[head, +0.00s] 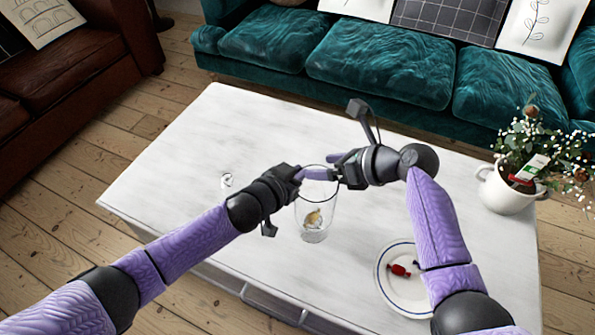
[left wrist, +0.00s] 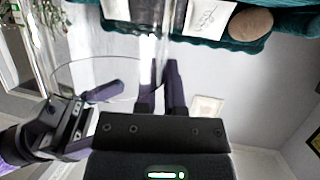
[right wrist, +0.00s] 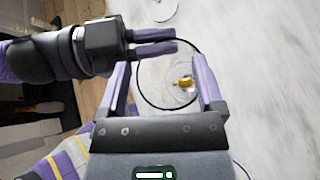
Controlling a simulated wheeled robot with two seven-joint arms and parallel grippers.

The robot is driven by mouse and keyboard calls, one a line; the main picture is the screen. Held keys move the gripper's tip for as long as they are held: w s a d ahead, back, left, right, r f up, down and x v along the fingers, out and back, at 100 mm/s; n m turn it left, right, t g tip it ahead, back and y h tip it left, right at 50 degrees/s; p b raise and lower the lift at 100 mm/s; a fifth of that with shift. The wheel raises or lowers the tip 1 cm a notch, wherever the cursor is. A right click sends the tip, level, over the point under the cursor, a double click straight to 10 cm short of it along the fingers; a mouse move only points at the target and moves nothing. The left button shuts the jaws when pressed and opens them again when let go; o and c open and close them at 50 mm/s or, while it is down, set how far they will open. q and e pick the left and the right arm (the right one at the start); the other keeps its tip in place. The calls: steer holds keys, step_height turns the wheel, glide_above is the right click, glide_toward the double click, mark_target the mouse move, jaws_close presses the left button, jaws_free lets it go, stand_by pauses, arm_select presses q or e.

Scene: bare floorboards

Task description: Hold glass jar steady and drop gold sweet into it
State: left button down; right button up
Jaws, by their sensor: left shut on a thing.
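The clear glass jar (head: 303,207) stands upright on the white table. My left gripper (head: 318,173) is shut on its rim from the left, with the two fingers close together in the left wrist view (left wrist: 160,78). The gold sweet (head: 313,219) is inside the jar, low down; it also shows through the round mouth in the right wrist view (right wrist: 183,82). My right gripper (head: 336,168) is over the jar's mouth. Its fingers are spread wide and empty in the right wrist view (right wrist: 160,85).
A white plate (head: 402,297) with a blue rim holds a red sweet (head: 399,270) at the front right. A small clear object (head: 227,180) lies left of the jar. A potted plant (head: 508,195) stands at the right edge. The table's far left is bare.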

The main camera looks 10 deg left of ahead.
arm_select(q)
steer(key=shift+s+a+f, duration=0.1)
steer(key=shift+s+f, duration=0.1)
steer(key=shift+f, duration=0.2)
arm_select(e)
steer(key=v, duration=1.2)
steer(key=shift+s, duration=0.1)
arm_select(q)
steer(key=c, duration=0.6)
jaws_free()
steer(key=shift+c, duration=0.2)
steer(key=shift+w+r, duration=0.1)
arm_select(e)
steer(key=shift+f, duration=0.1)
arm_select(q)
steer(key=v, duration=1.2)
